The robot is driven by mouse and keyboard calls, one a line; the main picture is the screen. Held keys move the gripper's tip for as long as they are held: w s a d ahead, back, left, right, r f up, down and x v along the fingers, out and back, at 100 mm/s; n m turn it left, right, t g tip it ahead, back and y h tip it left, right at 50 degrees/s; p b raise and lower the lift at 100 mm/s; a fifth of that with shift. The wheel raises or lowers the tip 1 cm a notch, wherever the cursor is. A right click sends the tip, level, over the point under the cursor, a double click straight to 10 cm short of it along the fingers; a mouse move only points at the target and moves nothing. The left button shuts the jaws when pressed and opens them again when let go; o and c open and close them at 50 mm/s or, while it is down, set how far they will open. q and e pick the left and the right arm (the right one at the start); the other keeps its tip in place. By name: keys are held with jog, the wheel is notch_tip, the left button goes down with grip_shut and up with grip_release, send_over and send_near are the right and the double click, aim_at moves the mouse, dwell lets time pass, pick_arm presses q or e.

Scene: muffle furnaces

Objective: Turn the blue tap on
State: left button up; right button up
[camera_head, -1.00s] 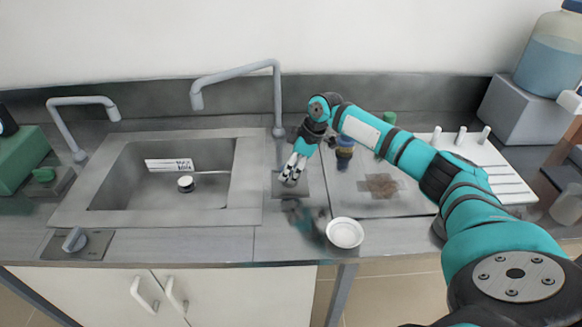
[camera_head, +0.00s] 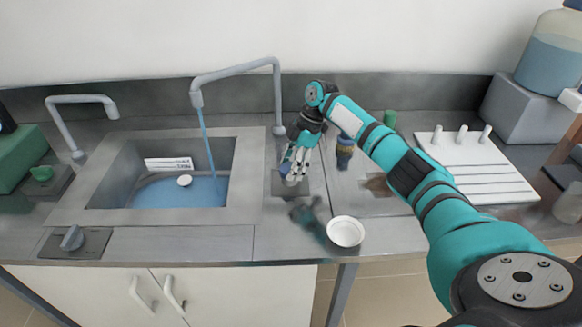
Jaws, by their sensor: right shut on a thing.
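My right gripper (camera_head: 292,178) is low over a dark square plate (camera_head: 282,189) on the counter, right of the sink. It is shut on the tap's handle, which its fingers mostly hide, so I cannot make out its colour. The tall grey faucet (camera_head: 235,73) stands behind the sink, its spout over the basin. A blue stream of water (camera_head: 209,150) runs from this spout into the sink (camera_head: 105,183), and blue water covers the basin's bottom. My left gripper is not in view.
Another grey faucet (camera_head: 80,101) stands at left, and a grey knob (camera_head: 72,238) sits at the front left. A white dish (camera_head: 345,231) is near the front edge. A dark bottle (camera_head: 344,152) stands right of my gripper. A white rack (camera_head: 478,168) is farther right.

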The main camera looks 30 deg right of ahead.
jog(key=shift+n, duration=0.3)
jog(key=o, duration=1.2)
jog(key=v, duration=1.2)
jog(key=shift+w+r, duration=0.1)
jog(key=shift+w, duration=0.05)
